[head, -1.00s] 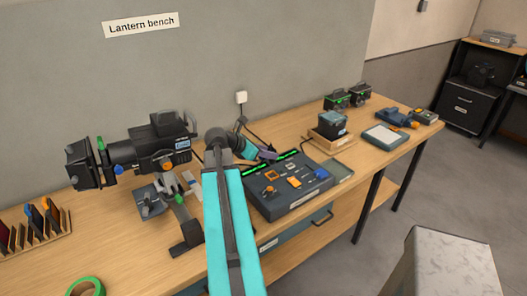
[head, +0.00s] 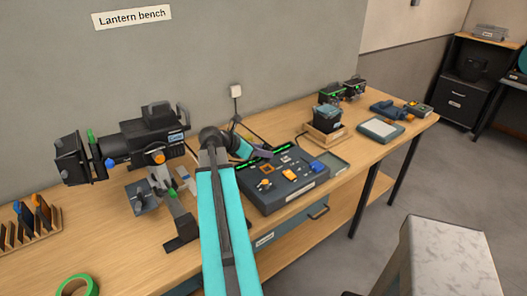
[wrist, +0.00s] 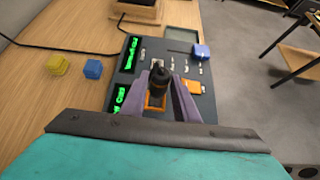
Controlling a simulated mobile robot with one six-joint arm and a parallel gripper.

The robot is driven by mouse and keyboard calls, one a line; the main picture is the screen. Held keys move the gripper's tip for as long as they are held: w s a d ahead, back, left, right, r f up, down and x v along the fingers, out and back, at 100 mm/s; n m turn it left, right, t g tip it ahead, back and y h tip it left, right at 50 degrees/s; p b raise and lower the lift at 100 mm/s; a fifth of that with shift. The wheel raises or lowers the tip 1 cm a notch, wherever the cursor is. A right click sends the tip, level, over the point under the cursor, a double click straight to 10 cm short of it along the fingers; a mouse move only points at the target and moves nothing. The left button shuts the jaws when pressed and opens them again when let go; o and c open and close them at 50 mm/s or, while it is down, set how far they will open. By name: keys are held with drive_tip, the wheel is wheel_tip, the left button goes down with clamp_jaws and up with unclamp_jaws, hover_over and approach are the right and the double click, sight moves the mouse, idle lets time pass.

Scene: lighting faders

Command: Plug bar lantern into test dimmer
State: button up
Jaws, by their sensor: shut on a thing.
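My gripper (wrist: 170,95) has its purple fingers shut on a small upright black piece, likely a plug (wrist: 160,75). It is over the dark control desk (wrist: 205,105), above a square orange frame (wrist: 155,103). I cannot tell whether the plug touches the desk. In the head view my gripper (head: 260,153) is at the back left of the desk (head: 287,196), partly hidden by my arm. A large black lantern (head: 135,145) is on a stand at the left. A small grey-blue box with a knob (head: 141,198) is below it; I cannot tell which unit is the test dimmer.
A yellow block (wrist: 58,65) and a blue block (wrist: 93,69) lie on the bench left of the desk in the wrist view. A wooden tray (head: 318,138) stands right of the desk. Green tape (head: 78,285) lies front left.

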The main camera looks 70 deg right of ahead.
drive_tip(key=shift+f+b, duration=1)
drive_tip(key=shift+f, duration=0.35)
drive_tip(key=shift+p, duration=0.45)
drive_tip(key=shift+f, duration=0.9)
idle(2.0)
drive_tip(key=shift+a+f+p, duration=0.15)
drive_tip(key=shift+f+p, duration=0.2)
drive_tip(key=shift+p, duration=0.1)
idle(0.8)
drive_tip(key=o, duration=1.2)
drive_tip(key=shift+o, duration=0.2)
drive_tip(key=shift+r, duration=0.1)
drive_tip(key=b+v, duration=0.3)
drive_tip(key=v, duration=1)
drive_tip(key=shift+a+r, duration=0.2)
drive_tip(key=shift+r, duration=0.05)
